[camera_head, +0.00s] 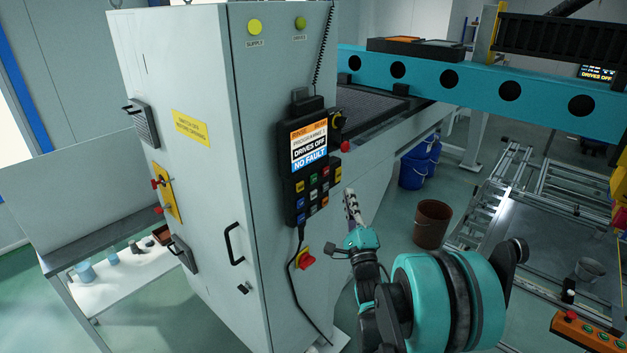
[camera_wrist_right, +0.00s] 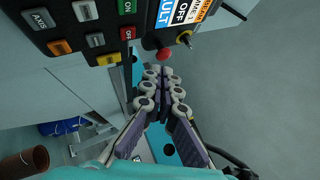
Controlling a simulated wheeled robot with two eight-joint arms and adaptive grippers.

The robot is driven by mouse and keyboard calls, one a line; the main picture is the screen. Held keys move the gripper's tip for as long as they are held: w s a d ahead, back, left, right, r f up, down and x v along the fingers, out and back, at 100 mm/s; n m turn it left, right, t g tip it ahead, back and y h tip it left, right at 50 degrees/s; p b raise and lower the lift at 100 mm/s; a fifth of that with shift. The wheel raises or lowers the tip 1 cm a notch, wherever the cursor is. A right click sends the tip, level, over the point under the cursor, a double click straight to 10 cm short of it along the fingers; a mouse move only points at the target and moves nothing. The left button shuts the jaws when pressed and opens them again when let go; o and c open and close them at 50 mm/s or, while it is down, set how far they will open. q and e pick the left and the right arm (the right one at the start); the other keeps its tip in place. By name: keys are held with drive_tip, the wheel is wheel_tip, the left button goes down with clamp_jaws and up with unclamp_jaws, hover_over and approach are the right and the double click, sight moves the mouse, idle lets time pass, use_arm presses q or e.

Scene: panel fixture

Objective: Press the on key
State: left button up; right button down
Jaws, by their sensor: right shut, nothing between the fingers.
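The control pendant (camera_head: 311,165) hangs on the side of the grey cabinet, with a lit screen (camera_head: 309,146) reading "DRIVES OFF" and "NO FAULT" above rows of coloured keys. In the right wrist view, the green on key (camera_wrist_right: 127,6) is at the top edge, beside a red off key (camera_wrist_right: 128,33). My right gripper (camera_head: 348,193) is shut and empty, just right of the pendant's lower keys. Its closed fingers also show in the right wrist view (camera_wrist_right: 163,73), apart from the keys and below the red knob. My left gripper is not in view.
The grey cabinet (camera_head: 187,220) fills the left side. A red knob (camera_wrist_right: 164,54) sticks out of the pendant's edge. A red-yellow switch (camera_head: 303,258) sits below it. A teal beam (camera_head: 480,85) spans the back; a brown bin (camera_head: 432,224) and blue bucket stand on the floor.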

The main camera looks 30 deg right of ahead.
approach(317, 174)
drive_tip(key=w+d+r, duration=0.2)
drive_tip(key=w+d, duration=0.1)
drive_tip(key=shift+w+a+r, duration=0.15)
drive_tip(key=shift+w+r, duration=0.05)
drive_tip(key=shift+w, duration=0.35)
drive_tip(key=shift+w, duration=0.1)
idle(1.0)
drive_tip(key=shift+w+a, duration=0.15)
drive_tip(key=shift+w, duration=0.15)
drive_tip(key=shift+w+a, duration=0.2)
drive_tip(key=shift+w, duration=0.2)
idle(0.7)
drive_tip(key=shift+s+d, duration=0.35)
drive_tip(key=shift+s, duration=0.5)
